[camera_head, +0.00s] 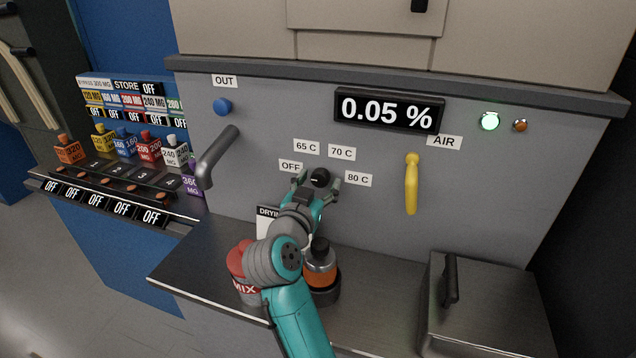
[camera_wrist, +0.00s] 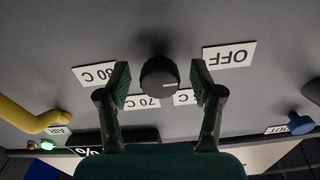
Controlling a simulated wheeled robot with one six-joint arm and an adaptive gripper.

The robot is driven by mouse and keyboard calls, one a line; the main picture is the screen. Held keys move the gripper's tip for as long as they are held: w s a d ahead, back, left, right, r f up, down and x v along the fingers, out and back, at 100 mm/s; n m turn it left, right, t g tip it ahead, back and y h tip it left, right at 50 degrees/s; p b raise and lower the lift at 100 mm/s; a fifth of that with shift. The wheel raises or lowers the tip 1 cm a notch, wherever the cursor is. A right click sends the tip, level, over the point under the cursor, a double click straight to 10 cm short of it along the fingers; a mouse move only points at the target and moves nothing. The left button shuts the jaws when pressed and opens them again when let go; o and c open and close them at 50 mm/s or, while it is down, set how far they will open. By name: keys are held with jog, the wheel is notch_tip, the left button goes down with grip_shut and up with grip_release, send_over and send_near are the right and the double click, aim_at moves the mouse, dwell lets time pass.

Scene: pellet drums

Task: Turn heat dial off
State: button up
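The heat dial (camera_head: 320,177) is a dark round knob on the grey panel, with the labels OFF (camera_head: 290,166), 65 C (camera_head: 306,147), 70 C (camera_head: 341,152) and 80 C (camera_head: 358,178) around it. My gripper (camera_head: 318,183) is open, with one finger on each side of the dial. In the wrist view, gaps show between the dial and both finger pads (camera_wrist: 160,83). The OFF label (camera_wrist: 230,55) lies at upper right there.
Below my arm stand a red MIX container (camera_head: 240,262) and an orange jar (camera_head: 320,268). A metal box (camera_head: 490,305) sits at right.

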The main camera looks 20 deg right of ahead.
jog(key=v, duration=1.2)
jog(key=shift+s, duration=0.1)
dwell(0.4)
